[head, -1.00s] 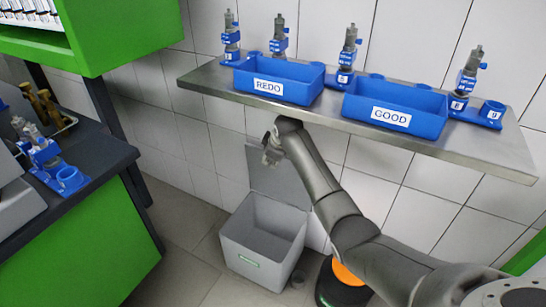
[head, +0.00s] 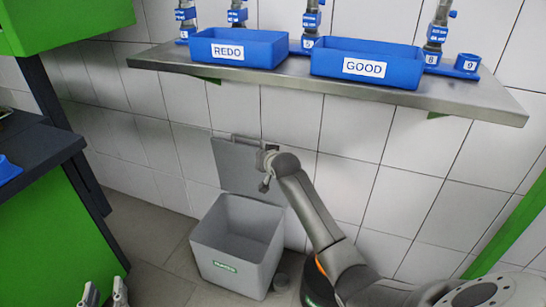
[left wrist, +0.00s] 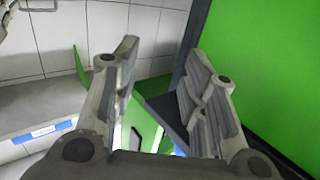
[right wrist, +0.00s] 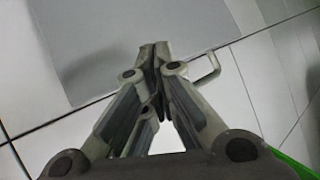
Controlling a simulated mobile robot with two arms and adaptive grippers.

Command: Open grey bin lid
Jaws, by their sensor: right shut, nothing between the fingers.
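The grey bin (head: 238,268) stands on the floor by the tiled wall, with a green label on its front. Its grey lid (head: 240,168) stands upright behind the opening, so the bin is open and its inside shows. The lid's handle (right wrist: 208,70) shows beside the fingers in the right wrist view. My right gripper (right wrist: 155,48) is shut and empty, close to the lid; whether it touches the lid I cannot tell. In the head view its arm partly covers the lid's right edge. My left gripper (head: 105,292) is open and empty at the lower left.
A steel shelf (head: 480,103) above the bin holds the blue REDO bin (head: 240,50), the blue GOOD bin (head: 366,70) and several pump parts. A green-sided bench (head: 60,230) stands at left. Floor is free between bench and bin.

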